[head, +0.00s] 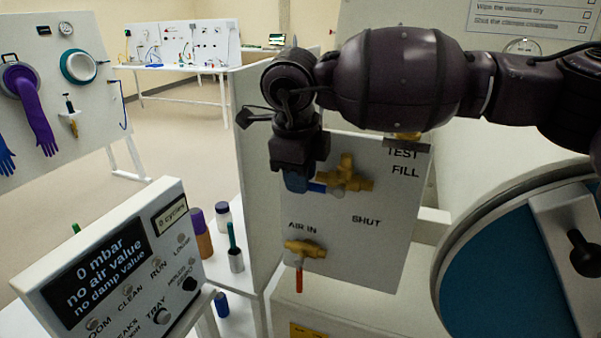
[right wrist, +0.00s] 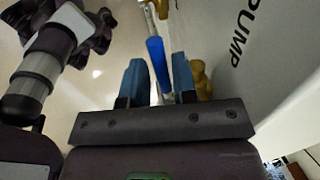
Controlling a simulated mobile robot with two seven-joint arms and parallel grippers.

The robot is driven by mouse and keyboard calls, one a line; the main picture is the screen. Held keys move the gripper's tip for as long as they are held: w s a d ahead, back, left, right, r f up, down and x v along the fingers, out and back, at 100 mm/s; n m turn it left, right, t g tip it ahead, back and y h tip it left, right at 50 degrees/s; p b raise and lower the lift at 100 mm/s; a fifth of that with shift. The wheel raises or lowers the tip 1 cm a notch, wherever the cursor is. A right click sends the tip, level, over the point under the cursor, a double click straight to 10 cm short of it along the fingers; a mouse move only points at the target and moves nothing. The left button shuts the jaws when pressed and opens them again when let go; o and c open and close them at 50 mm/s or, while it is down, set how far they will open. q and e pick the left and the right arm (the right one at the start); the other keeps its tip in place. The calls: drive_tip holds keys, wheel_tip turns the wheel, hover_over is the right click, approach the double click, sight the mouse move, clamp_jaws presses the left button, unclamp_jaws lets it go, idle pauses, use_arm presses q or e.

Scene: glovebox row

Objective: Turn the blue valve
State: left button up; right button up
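The blue valve has a brass body (head: 346,175) on the upper part of a white panel, and its blue lever (head: 317,187) points left. In the right wrist view, the blue lever (right wrist: 158,62) runs between the two blue fingers of my right gripper (right wrist: 159,80), with gaps visible on both sides. The right gripper is open around the lever. In the head view, my right gripper (head: 298,182) is at the lever's left end, its fingers partly hidden by the wrist. I do not see my left gripper.
A second brass valve (head: 304,249) with a red-orange lever hangs below on the white panel (head: 375,240). A display box (head: 103,265) stands at lower left, with several bottles behind it. A large round blue door (head: 510,275) is at right.

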drive_tip(key=shift+f, duration=0.15)
clamp_jaws()
idle(0.4)
drive_tip(key=shift+a+f+g+h+b, duration=0.25)
drive_tip(key=shift+f+h+b, duration=0.35)
drive_tip(key=shift+h, duration=0.7)
drive_tip(key=shift+d+f+n+g+h, duration=0.2)
drive_tip(key=shift+f+g+h, duration=0.15)
drive_tip(key=shift+f+h, duration=0.5)
drive_tip(key=shift+d+f+n+g+h, duration=0.1)
drive_tip(key=shift+f+n+g+h, duration=0.15)
drive_tip(key=shift+f+h, duration=0.6)
drive_tip(key=shift+r+h, duration=0.3)
drive_tip(key=shift+h, duration=0.1)
unclamp_jaws()
